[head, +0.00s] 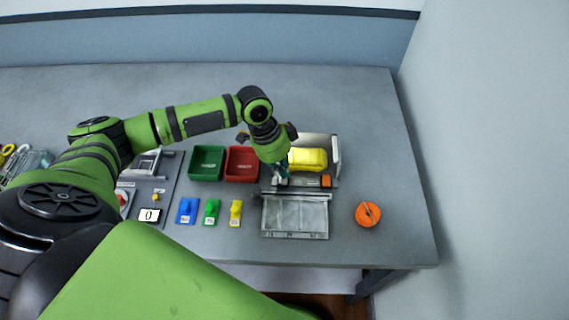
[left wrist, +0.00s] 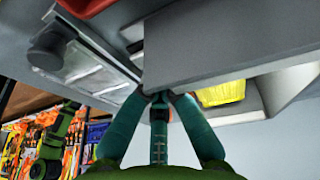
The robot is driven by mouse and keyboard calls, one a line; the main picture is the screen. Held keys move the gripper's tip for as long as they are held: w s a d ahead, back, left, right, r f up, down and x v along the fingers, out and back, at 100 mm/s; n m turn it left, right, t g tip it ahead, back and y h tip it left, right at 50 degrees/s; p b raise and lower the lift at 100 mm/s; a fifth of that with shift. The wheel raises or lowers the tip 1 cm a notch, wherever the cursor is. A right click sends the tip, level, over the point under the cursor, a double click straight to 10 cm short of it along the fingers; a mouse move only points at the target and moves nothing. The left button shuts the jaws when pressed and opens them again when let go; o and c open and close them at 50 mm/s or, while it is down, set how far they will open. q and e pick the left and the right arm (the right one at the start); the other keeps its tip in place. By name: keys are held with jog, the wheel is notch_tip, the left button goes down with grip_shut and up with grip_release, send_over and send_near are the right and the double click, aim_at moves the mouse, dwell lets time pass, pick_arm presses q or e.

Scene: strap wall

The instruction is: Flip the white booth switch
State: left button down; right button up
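A pale box-like booth (head: 337,158) stands at the right of the bench, with a yellow block (head: 307,158) inside and a small orange part (head: 326,181) at its front right. My left gripper (head: 281,179) points down at the booth's front left corner. In the left wrist view, its teal fingers (left wrist: 161,94) come together at the tips near the edge of a grey panel (left wrist: 230,40). I see nothing held between them. I cannot make out a white switch; the gripper and panel cover that corner. My right gripper is not in view.
A clear-lidded tray (head: 295,215) lies in front of the booth. Green (head: 207,163) and red (head: 242,164) bins stand to its left, with blue, green and yellow tagged pieces in front. An orange disc (head: 368,214) lies at the right. The bench's back right is clear.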

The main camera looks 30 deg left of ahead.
pick_arm(q)
jog(key=shift+s+d+r, duration=0.1)
jog(key=shift+s+d, duration=0.1)
jog(key=shift+s, duration=0.2)
jog(key=shift+w+r, duration=0.15)
jog(key=shift+r, duration=0.05)
jog(key=v, duration=1.1)
jog(key=shift+r, duration=0.3)
jog(key=shift+a, duration=0.15)
